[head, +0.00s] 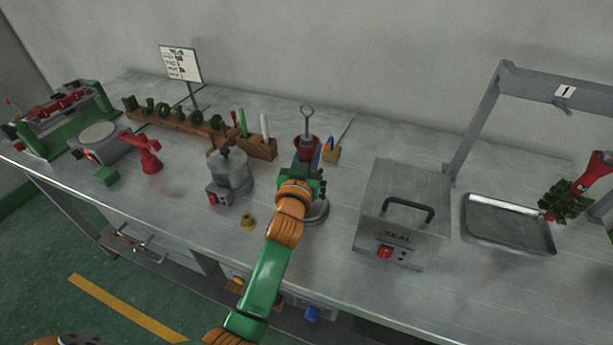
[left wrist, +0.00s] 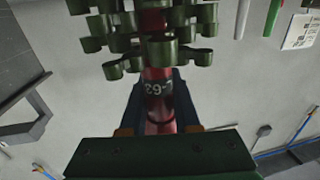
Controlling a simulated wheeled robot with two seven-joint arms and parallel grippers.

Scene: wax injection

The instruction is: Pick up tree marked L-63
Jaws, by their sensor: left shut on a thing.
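The tree marked L-63 (left wrist: 158,88) shows in the left wrist view, with a red stem, a dark label with white marking and dark green pieces around the stem. The label appears upside down there. My left gripper (head: 303,178) is shut on the red stem, near the label. In the head view my arm and gripper hide part of the tree. A grey round base (head: 318,212) shows just below the gripper; I cannot tell whether the tree touches it. My right gripper is not in view.
A SEAL box (head: 398,205) stands right of my arm. A grey pot (head: 230,175) and wooden rack (head: 175,121) are left. Bare bench lies between pot and red clamp-like object (head: 146,153).

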